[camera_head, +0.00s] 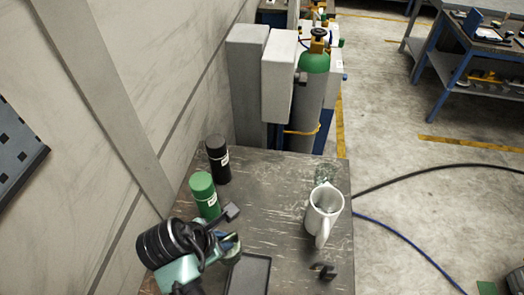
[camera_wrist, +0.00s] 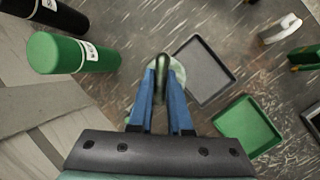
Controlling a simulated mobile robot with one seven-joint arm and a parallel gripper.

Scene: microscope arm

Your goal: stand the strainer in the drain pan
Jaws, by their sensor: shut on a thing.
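My gripper (camera_wrist: 163,68) is shut on a small item with a dark upper part and a pale green round edge, seemingly the strainer (camera_wrist: 179,73). The fingers hide much of it. In the head view my gripper (camera_head: 230,246) is at the table's near left, in front of the green bottle, and the held item is hard to make out. A shallow dark grey tray (camera_wrist: 203,72) lies flat and empty just right of the fingers; it also shows in the head view (camera_head: 248,275). A green tray (camera_wrist: 248,126) lies further right. I cannot tell which tray is the drain pan.
A green bottle (camera_head: 203,194) and a black bottle (camera_head: 217,160) stand upright at the table's left side. The middle of the table (camera_head: 265,195) is clear. A wall rises at left.

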